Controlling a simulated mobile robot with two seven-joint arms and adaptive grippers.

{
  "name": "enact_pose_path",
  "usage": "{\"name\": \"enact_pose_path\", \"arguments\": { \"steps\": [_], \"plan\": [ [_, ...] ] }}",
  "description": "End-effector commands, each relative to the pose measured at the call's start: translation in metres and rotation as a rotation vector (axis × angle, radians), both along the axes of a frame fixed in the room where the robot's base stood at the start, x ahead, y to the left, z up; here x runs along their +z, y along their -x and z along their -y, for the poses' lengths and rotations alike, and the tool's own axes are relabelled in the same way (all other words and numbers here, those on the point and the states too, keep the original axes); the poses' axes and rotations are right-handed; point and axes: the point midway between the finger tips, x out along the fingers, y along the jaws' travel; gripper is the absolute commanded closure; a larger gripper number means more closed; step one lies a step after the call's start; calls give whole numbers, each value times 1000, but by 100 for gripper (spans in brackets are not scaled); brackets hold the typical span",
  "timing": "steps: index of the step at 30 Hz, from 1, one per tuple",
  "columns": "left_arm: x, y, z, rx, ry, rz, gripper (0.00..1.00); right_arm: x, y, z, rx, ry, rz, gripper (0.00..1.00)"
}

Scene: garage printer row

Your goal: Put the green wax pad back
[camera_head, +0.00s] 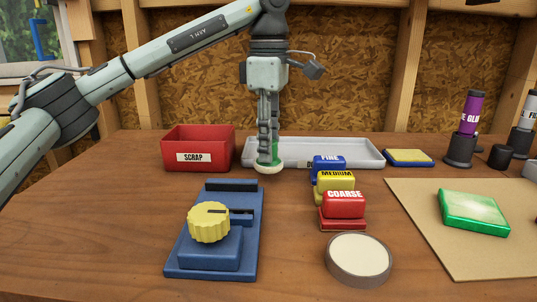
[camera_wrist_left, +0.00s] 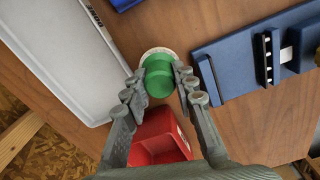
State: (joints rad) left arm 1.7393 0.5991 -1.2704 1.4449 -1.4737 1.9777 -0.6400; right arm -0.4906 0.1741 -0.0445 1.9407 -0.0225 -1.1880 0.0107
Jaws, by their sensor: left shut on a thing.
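The green wax pad (camera_head: 269,168) has a green knob-like grip and a pale round base. My left gripper (camera_head: 267,152) points down and is shut on its green grip. In the left wrist view the green wax pad (camera_wrist_left: 158,76) sits between the two fingertips (camera_wrist_left: 172,92). In the head view it is between the red scrap bin and the labelled blocks, in front of the pale tray (camera_head: 225,160). I cannot tell whether its base touches the table. My right gripper is not in view.
A red SCRAP bin (camera_head: 184,155) stands left of the pad. A blue fixture with a yellow knob (camera_head: 208,222) is in front. Blue, yellow and red blocks (camera_head: 344,206) stand to the right, behind a round tin (camera_head: 358,262). A green slab (camera_head: 474,213) lies on a brown mat (camera_head: 420,235).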

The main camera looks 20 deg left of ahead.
Motion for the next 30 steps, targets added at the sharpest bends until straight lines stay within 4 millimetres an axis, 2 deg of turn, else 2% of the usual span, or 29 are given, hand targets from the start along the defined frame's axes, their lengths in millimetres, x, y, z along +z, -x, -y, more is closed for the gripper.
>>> {"name": "enact_pose_path", "arguments": {
  "steps": [4,16,17,21,30],
  "plan": [
    [-22,1,0,0,0,-2,96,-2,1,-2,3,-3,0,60],
    [-29,1,0,1,1,-1,96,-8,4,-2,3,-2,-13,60],
    [-28,1,0,1,1,0,71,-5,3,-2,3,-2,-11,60],
    [-27,1,0,1,1,0,53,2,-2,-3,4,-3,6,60],
    [-26,1,0,1,1,0,52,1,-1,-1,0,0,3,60]
  ]
}}
